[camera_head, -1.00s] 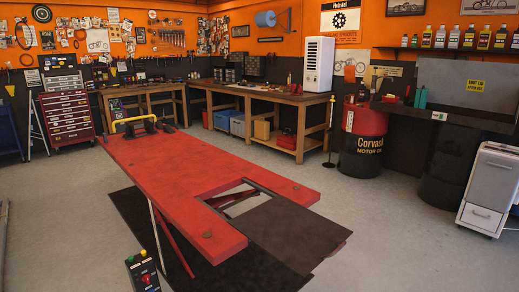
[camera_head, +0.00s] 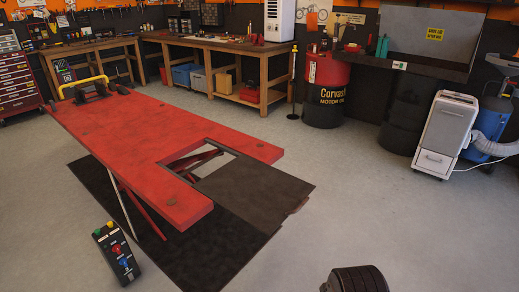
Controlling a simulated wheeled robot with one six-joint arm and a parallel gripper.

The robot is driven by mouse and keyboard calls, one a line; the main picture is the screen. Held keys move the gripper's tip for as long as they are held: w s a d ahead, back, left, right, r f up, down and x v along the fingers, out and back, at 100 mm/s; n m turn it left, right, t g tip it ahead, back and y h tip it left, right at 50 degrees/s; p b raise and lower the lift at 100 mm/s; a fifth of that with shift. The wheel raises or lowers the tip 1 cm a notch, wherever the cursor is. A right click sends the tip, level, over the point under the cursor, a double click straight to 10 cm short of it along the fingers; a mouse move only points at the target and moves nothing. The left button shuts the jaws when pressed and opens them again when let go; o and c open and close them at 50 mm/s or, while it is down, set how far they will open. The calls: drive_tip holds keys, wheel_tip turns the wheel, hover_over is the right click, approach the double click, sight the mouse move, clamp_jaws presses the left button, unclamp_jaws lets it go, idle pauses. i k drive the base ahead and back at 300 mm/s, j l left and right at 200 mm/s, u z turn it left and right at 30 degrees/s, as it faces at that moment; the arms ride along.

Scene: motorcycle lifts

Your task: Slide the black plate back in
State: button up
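The red motorcycle lift (camera_head: 125,130) stands raised over a dark floor mat (camera_head: 95,180), its near end toward me. The black plate (camera_head: 252,188) lies flat at the near right end of the lift. It sticks out past the red end, and an open gap in the red deck shows behind it, with red bars below. My gripper is not recognisable in view, so its distance from the plate cannot be told.
A control box (camera_head: 117,253) stands left of the mat. A dark ribbed round thing (camera_head: 358,281) is cut off at the bottom edge. A red oil drum (camera_head: 326,92) and a white wheeled unit (camera_head: 445,135) stand behind. Floor right of the plate is clear.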

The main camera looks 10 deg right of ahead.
sight(264, 196)
drive_tip(key=i+l+z, duration=0.15)
drive_tip(key=i, duration=0.35)
drive_tip(key=i+l+z, duration=0.2)
drive_tip(key=i, duration=0.3)
drive_tip(key=j, duration=0.1)
